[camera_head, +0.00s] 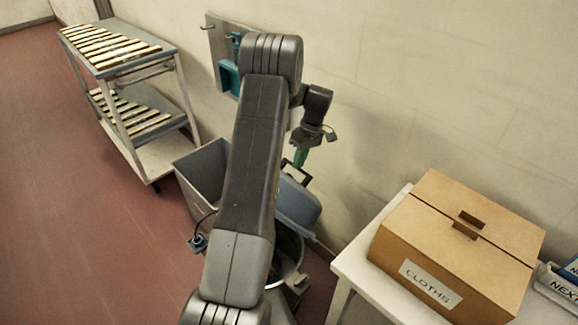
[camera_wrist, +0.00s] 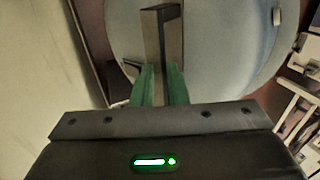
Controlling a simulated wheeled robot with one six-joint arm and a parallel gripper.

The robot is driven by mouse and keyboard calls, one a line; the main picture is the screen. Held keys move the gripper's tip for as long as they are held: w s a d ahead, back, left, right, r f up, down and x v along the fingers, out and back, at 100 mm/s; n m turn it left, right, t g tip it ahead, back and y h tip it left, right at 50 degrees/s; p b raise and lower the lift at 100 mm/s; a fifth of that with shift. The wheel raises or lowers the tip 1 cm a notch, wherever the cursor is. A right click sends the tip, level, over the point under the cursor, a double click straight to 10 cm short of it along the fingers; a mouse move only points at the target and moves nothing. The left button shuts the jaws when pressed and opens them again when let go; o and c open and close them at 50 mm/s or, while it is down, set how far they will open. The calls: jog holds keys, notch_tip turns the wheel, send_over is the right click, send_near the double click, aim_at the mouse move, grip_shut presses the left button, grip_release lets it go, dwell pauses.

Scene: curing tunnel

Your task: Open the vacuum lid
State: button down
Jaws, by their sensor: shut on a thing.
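The vacuum lid (camera_head: 298,207) is blue-grey and stands tilted up at the wall side of the vacuum drum (camera_head: 292,255), whose dark opening shows partly below it. My arm hides the left part of lid and drum in the head view. My gripper (camera_head: 299,160) has green fingers and is at the lid's dark handle (camera_head: 297,173). In the wrist view the green fingers of my gripper (camera_wrist: 160,80) are shut on the bar-shaped handle (camera_wrist: 161,45), with the round pale lid (camera_wrist: 225,50) filling the background.
A grey bin (camera_head: 204,172) stands left of the vacuum. A rack cart (camera_head: 150,150) with slatted shelves is further left. A white table (camera_head: 352,272) with a cardboard box (camera_head: 450,240) marked CLOTHS is at right. The wall is close behind; red floor at left is clear.

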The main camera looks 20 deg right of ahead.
jog(key=shift+w+d+f, duration=0.2)
jog(key=shift+d+f, duration=0.95)
jog(key=shift+f, duration=0.1)
jog(key=c, duration=1.4)
grip_release()
jog(key=shift+w+f, duration=0.1)
jog(key=shift+c, duration=0.2)
jog(key=shift+o, duration=0.8)
jog(key=shift+w+f, duration=0.15)
jog(key=shift+w, duration=0.05)
notch_tip(320, 180, up, 11)
jog(key=shift+f, duration=0.15)
